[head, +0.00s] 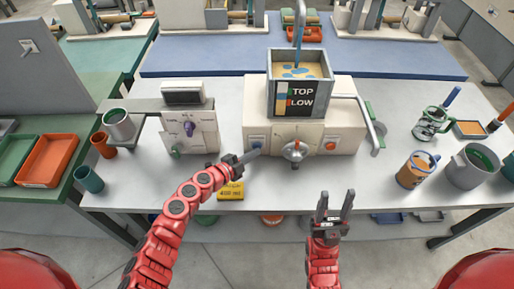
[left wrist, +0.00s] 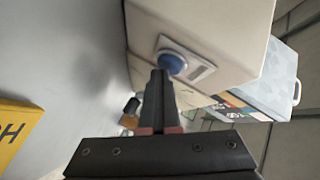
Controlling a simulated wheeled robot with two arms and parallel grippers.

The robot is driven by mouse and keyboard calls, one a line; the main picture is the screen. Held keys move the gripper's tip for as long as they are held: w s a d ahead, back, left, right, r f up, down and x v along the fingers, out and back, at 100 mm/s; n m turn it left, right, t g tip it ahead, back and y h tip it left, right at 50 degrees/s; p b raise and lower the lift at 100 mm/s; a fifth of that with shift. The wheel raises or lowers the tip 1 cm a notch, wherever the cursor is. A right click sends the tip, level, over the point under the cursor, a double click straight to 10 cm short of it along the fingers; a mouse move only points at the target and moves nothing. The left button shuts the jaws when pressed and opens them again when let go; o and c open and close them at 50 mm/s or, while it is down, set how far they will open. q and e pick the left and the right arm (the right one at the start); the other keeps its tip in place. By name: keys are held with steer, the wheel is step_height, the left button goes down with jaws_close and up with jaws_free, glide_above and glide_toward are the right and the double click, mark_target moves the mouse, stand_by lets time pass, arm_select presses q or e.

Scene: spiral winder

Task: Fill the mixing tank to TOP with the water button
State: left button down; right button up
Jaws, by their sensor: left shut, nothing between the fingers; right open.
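The mixing tank (head: 300,72) is a grey open box on a cream machine body (head: 345,130). It holds tan contents with blue patches, under a spout (head: 299,22). A dark panel on its front reads TOP above LOW, beside a narrow gauge window (head: 283,98); the exact level is too small to read. The blue water button (left wrist: 174,61) sits on the machine's front left. My left gripper (head: 249,156) is shut and empty, its tips (left wrist: 158,76) at the button; contact cannot be told for certain.
An orange button (head: 330,146) and a round knob (head: 294,150) share the machine's front. A yellow block (head: 230,190) lies near my left gripper. A control box (head: 190,131) stands left; mugs and a grey pot (head: 470,168) stand right.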

arm_select(q)
steer(key=shift+s+r+p, duration=0.1)
steer(key=shift+s+p, duration=0.25)
steer(key=shift+s, duration=0.5)
steer(key=shift+s+p, duration=0.4)
steer(key=shift+s, duration=0.1)
steer(key=s+p, duration=0.1)
steer(key=s, duration=0.2)
steer(key=shift+s, duration=0.5)
